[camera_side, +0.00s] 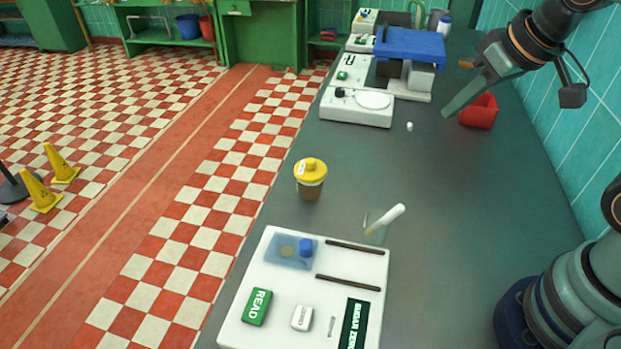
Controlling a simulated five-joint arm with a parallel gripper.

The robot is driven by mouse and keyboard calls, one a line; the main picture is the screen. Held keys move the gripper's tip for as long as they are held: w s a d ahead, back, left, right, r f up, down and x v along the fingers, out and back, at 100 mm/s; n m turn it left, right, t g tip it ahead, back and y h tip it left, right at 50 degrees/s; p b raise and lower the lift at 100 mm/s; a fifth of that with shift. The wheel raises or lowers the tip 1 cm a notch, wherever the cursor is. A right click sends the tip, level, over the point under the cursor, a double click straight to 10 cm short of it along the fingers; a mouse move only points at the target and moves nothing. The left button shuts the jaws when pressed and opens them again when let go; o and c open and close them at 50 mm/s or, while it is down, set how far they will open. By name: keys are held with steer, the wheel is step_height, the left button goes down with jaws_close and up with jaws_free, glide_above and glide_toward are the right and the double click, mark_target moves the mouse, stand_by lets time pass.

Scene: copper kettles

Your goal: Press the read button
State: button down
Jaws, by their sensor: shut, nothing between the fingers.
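The green read button (257,307), lettered READ in white, sits on the front left part of a white device (301,264) at the bottom of the view. A white button (302,318) lies to its right, and a dark green display panel (354,322) is further right. My gripper (449,113) is shut and empty. It hangs above the far right part of the counter, beside a red container, well away from the read button.
A yellow-lidded jar (310,178) stands behind the device. A beaker with a white stick (378,226) stands at the device's back right corner. The red container (479,111) and a white scale-like device (356,107) are further back. The middle of the grey counter (450,200) is clear.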

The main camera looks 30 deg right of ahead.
steer(key=w+a+f+y, duration=0.2)
steer(key=w+a, duration=0.2)
steer(key=a, duration=0.6)
steer(key=n+y, duration=0.1)
steer(key=y, duration=0.4)
glide_above(265, 307)
step_height(265, 307, down, 7)
steer(key=shift+a+g, duration=0.1)
steer(key=shift+g, duration=0.2)
steer(key=shift+f, duration=4.45)
steer(key=shift+f, duration=0.15)
steer(key=shift+f, duration=0.25)
